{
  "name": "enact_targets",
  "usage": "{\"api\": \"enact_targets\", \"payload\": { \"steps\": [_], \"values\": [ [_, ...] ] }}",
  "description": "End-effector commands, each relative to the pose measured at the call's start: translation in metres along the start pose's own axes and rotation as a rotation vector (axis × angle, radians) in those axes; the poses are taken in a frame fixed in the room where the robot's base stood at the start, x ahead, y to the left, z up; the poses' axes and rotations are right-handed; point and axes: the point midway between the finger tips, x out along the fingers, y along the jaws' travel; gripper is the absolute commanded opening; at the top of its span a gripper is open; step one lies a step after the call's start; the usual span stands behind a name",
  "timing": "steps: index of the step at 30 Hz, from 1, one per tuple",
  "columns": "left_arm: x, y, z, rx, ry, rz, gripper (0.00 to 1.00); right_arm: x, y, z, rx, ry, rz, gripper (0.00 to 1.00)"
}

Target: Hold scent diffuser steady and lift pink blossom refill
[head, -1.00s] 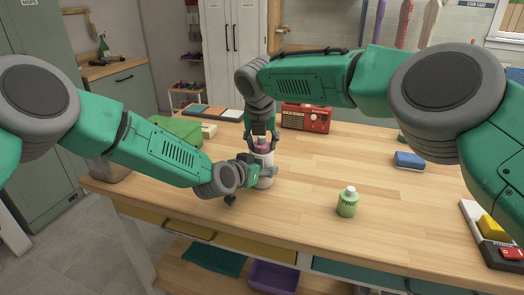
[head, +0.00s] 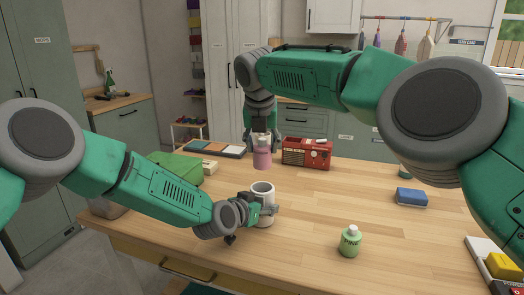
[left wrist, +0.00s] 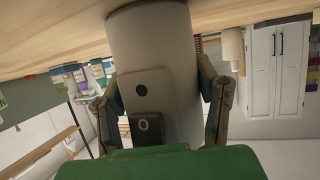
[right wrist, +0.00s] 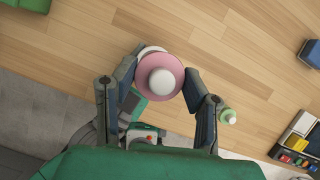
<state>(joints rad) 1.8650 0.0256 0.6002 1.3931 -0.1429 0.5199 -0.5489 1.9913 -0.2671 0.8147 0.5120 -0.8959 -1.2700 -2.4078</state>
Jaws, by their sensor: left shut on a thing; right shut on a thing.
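The scent diffuser (head: 263,190) is a white, open-topped cylinder standing upright on the table. My left gripper (head: 266,209) is shut around its side. In the left wrist view the diffuser body (left wrist: 155,60) fills the space between the fingers, with a dial on its face. The pink blossom refill (head: 262,157) is a pink bottle with a white cap, held upright in the air above the diffuser, clear of its rim. My right gripper (head: 262,135) is shut on its top from above. In the right wrist view the refill (right wrist: 150,68) sits between the fingertips.
A green bottle (head: 349,242) stands at the front right of the table (head: 320,205). A red radio (head: 306,153) is behind the refill. A blue sponge-like block (head: 411,197) lies to the right. A green container (head: 175,167) is at the left.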

Motion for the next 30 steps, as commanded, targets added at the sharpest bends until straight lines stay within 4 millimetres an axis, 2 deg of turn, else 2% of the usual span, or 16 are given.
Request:
{"api": "enact_targets", "payload": {
  "steps": [1, 2, 3, 12, 16, 20, 30],
  "values": [
    [0.0, 0.0, 0.001, -0.001, -0.002, 0.0, 0.18, 0.0, 0.0, 0.0, 0.0, 0.0, 0.0, 0.11],
    [0.0, 0.0, 0.001, -0.001, -0.002, 0.0, 0.66, 0.0, 0.0, 0.0, 0.0, 0.0, 0.0, 0.11],
    [0.0, 0.0, 0.001, -0.001, -0.002, 0.0, 0.8, 0.0, 0.0, 0.0, 0.0, 0.0, 0.0, 0.11],
    [-0.001, 0.0, 0.0, 0.0, -0.001, 0.0, 0.8, 0.0, 0.0, 0.0, 0.0, -0.001, 0.0, 0.11],
    [-0.01, 0.0, 0.0, 0.0, -0.001, 0.0, 0.8, 0.0, 0.0, 0.0, 0.0, -0.001, 0.0, 0.11],
    [-0.031, -0.001, 0.0, 0.001, -0.001, 0.0, 0.8, 0.0, 0.0, 0.0, 0.0, -0.001, 0.0, 0.11],
    [-0.097, -0.002, 0.001, -0.001, -0.002, 0.001, 0.8, 0.0, 0.0, 0.0, 0.0, -0.001, 0.0, 0.11]
  ]
}}
